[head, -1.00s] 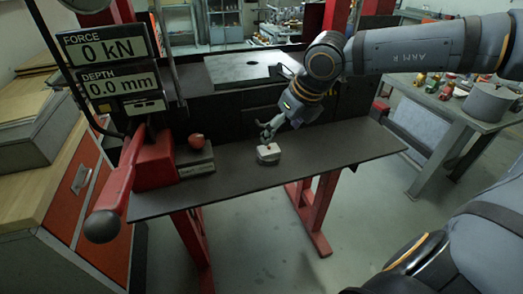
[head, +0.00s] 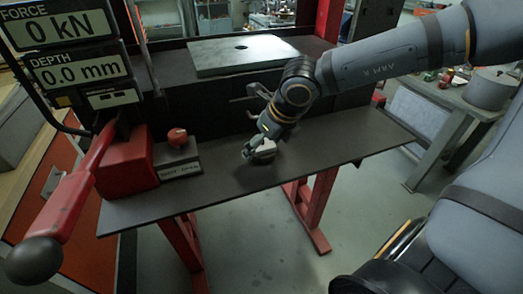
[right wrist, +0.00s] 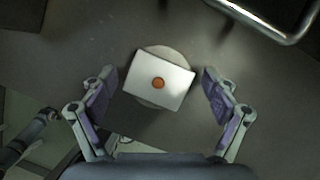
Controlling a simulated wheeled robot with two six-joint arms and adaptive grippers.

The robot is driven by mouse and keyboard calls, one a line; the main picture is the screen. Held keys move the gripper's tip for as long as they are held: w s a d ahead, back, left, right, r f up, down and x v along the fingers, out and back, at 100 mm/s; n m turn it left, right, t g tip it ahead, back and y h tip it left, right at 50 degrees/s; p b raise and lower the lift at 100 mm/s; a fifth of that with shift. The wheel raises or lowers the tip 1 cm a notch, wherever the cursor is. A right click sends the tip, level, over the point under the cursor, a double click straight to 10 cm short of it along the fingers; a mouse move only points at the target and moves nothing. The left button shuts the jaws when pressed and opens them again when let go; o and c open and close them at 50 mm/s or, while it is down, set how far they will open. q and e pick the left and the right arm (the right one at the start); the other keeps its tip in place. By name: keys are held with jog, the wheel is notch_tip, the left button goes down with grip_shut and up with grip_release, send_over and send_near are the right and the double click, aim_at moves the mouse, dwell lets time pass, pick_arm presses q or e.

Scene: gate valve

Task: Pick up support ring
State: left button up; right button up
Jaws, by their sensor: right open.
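A pale, roughly square piece with an orange round spot on top (right wrist: 170,74) sits over a round light-grey piece (right wrist: 158,49) on the dark bench. The round piece may be the support ring; most of it is hidden. In the head view the pale stack (head: 265,151) is partly covered by my right gripper (head: 250,150). My right gripper is open, its two fingers (right wrist: 160,100) on either side of the stack with visible gaps in the wrist view. A dark jointed part, apparently my left gripper (right wrist: 42,120), shows at the wrist view's lower left; its jaws are unclear.
A red block with a lever (head: 125,165) and a red knob on a grey block (head: 178,138) stand at the left. The bench's front and right (head: 350,140) are clear.

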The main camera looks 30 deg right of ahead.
jog(key=shift+s+a+r, duration=0.15)
jog(key=shift+s+r, duration=0.05)
jog(key=shift+s, duration=0.1)
jog(key=shift+c, duration=0.6)
jog(key=shift+s, duration=0.1)
jog(key=shift+c, duration=1.2)
jog(key=shift+w+f, duration=0.15)
jog(key=shift+w, duration=0.15)
jog(key=c, duration=0.5)
pick_arm(q)
jog(key=shift+s+a, duration=0.15)
jog(key=shift+a, duration=0.05)
pick_arm(e)
grip_shut()
pick_arm(q)
jog(key=shift+r, duration=0.1)
pick_arm(e)
jog(key=shift+r, duration=0.2)
